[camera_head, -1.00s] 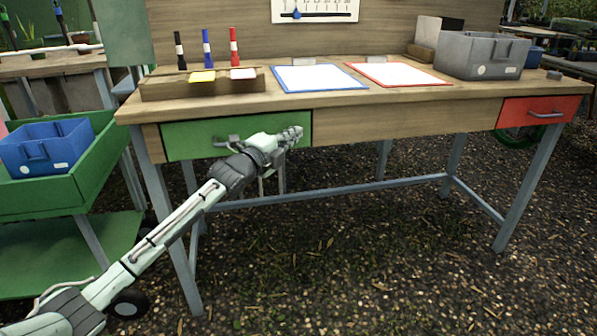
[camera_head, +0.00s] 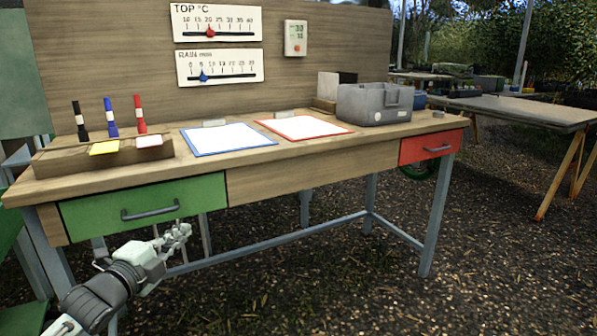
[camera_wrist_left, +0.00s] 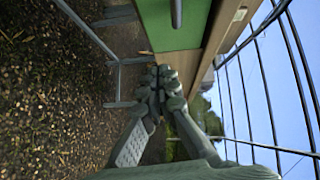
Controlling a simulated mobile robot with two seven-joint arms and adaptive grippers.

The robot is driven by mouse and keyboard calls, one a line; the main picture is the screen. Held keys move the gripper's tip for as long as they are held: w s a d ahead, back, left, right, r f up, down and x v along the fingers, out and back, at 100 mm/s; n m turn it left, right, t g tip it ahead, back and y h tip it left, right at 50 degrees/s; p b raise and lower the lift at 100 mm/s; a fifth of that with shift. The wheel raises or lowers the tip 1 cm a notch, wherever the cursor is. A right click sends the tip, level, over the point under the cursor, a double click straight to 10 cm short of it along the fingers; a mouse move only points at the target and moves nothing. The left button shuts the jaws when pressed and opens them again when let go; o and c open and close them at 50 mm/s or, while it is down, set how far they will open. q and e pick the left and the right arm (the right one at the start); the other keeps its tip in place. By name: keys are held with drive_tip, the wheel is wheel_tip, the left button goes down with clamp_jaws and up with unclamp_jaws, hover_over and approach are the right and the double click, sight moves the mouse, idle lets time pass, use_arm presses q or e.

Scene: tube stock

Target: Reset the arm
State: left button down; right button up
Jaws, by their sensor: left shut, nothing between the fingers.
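My left gripper (camera_head: 181,232) is in front of the workbench, just below the green drawer (camera_head: 145,207) and its grey handle (camera_head: 150,212). Its fingers are together with nothing between them, and it is apart from the handle. In the left wrist view the shut fingers (camera_wrist_left: 159,82) point towards the bench front, with the green drawer (camera_wrist_left: 172,22) beyond them. The drawer looks closed. My right gripper is not in view.
The bench top (camera_head: 310,152) holds a wooden pen rack (camera_head: 60,160) with three markers, a blue-framed sheet (camera_head: 228,138), a red-framed sheet (camera_head: 302,127) and a grey bin (camera_head: 374,104). A red drawer (camera_head: 428,146) is at right. Gravel floor (camera_head: 330,290) in front is clear.

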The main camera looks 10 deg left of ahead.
use_arm(q)
drive_tip(key=s+d+f+n+g+y+p, duration=0.15)
drive_tip(key=s+f+n+g, duration=0.35)
drive_tip(key=f, duration=0.5)
drive_tip(key=s+f+n+g+y+p, duration=0.1)
drive_tip(key=s+f+n+g+y, duration=0.1)
drive_tip(key=s+f+n, duration=0.5)
drive_tip(key=s+d+f+n+g+p, duration=0.1)
drive_tip(key=s+f+n+g, duration=0.1)
drive_tip(key=s+f, duration=0.5)
drive_tip(key=s+d+f+n+g+y+p, duration=0.1)
drive_tip(key=s+d+f+n+g, duration=0.1)
drive_tip(key=s+f, duration=0.5)
drive_tip(key=s+n+g, duration=0.1)
drive_tip(key=s+g, duration=0.1)
drive_tip(key=s, duration=0.4)
drive_tip(key=shift+g, duration=0.4)
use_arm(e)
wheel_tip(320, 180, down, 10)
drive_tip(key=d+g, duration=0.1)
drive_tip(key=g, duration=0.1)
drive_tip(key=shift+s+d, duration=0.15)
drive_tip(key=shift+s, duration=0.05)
use_arm(q)
drive_tip(key=shift+s, duration=0.1)
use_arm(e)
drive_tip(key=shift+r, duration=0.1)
